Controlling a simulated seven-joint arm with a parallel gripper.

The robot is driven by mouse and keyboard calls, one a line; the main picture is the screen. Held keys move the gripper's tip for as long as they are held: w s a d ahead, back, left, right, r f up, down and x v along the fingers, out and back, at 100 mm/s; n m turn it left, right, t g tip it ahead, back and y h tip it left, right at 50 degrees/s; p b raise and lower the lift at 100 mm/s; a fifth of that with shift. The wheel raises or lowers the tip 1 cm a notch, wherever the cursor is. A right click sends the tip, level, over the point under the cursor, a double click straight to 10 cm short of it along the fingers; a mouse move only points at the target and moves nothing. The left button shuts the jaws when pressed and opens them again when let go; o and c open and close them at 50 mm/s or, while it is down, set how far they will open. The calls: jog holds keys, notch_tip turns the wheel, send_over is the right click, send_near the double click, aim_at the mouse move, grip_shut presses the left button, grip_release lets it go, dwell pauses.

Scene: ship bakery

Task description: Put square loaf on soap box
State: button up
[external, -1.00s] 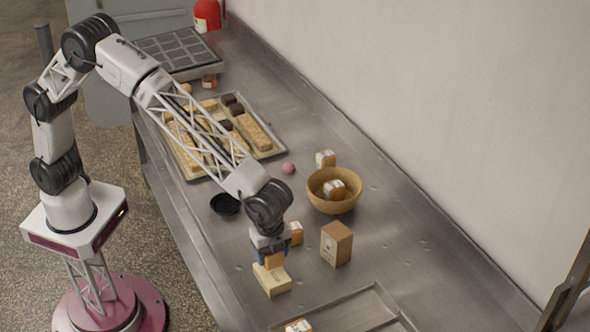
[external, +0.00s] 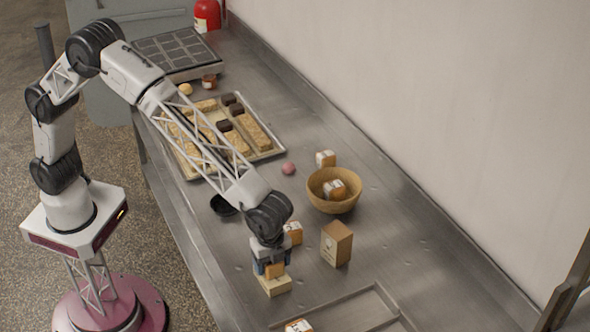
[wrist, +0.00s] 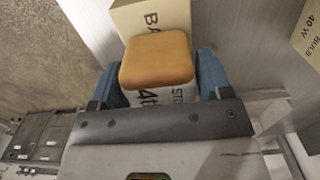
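The square loaf (wrist: 157,60) is a small block with an orange-brown top, between the blue fingers of my gripper (wrist: 160,78) in the wrist view. The fingers lie close against both its sides. In the external view the loaf (external: 274,270) is in my gripper (external: 271,264), low over the soap box. The soap box (external: 275,287) is cream and lies flat on the counter. Its lettered face (wrist: 145,16) shows beyond the loaf in the wrist view. The loaf's underside is hidden, so I cannot tell whether it fully rests on the box.
A brown carton (external: 336,244) stands right of my gripper, and a wrapped block (external: 293,233) stands just behind it. A wooden bowl (external: 333,204) holds another block. A baking tray (external: 268,155) lies farther back. A shallow metal tray (external: 385,300) is at front right.

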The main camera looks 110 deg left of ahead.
jog(key=shift+o, duration=1)
jog(key=shift+r, duration=0.1)
notch_tip(320, 180, up, 12)
jog(key=shift+f, duration=0.25)
jog(key=shift+r, duration=0.35)
